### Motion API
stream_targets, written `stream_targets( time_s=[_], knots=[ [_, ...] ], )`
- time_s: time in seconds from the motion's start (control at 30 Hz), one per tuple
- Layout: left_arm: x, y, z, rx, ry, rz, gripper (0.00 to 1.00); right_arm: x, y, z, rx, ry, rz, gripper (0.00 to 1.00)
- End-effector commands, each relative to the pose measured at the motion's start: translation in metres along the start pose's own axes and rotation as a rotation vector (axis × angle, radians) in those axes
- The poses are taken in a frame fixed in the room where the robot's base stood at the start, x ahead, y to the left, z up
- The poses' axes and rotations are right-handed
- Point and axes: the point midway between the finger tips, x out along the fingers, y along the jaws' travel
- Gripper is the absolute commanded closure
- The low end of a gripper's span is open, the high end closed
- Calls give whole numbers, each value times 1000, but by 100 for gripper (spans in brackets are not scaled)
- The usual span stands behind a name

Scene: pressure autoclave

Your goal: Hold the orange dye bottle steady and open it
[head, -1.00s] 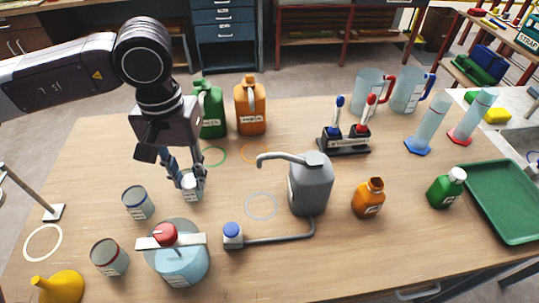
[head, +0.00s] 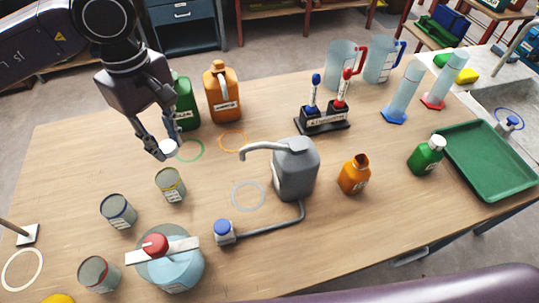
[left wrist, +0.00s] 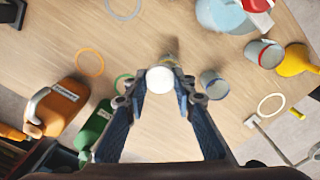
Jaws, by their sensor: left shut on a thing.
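A small orange bottle (head: 354,176) stands upright on the table, right of the grey wash bottle. No lid shows on its neck. A larger orange jug (head: 222,92) with a label stands at the back; it also shows in the left wrist view (left wrist: 62,106). My left gripper (head: 168,147) is shut on a white round cap (left wrist: 160,79), held above the table just behind a small can with a yellowish rim (head: 171,184). It is apart from both orange containers. My right gripper is not in view.
A grey wash bottle (head: 296,168) with a bent spout stands mid-table. Green bottle (head: 427,156) and green tray (head: 490,160) are at right, a green jug (head: 184,104) behind my left gripper. Blue-rimmed can (head: 118,211) and blue pot (head: 172,271) are front left.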

Motion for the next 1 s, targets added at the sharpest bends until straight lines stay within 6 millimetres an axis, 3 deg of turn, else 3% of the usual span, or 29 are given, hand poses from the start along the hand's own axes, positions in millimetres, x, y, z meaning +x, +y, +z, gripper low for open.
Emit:
stream_targets(
  time_s=[1.0],
  knots=[
    [-44,73,19,-1718,-3,-2,100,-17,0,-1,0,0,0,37]
  ],
)
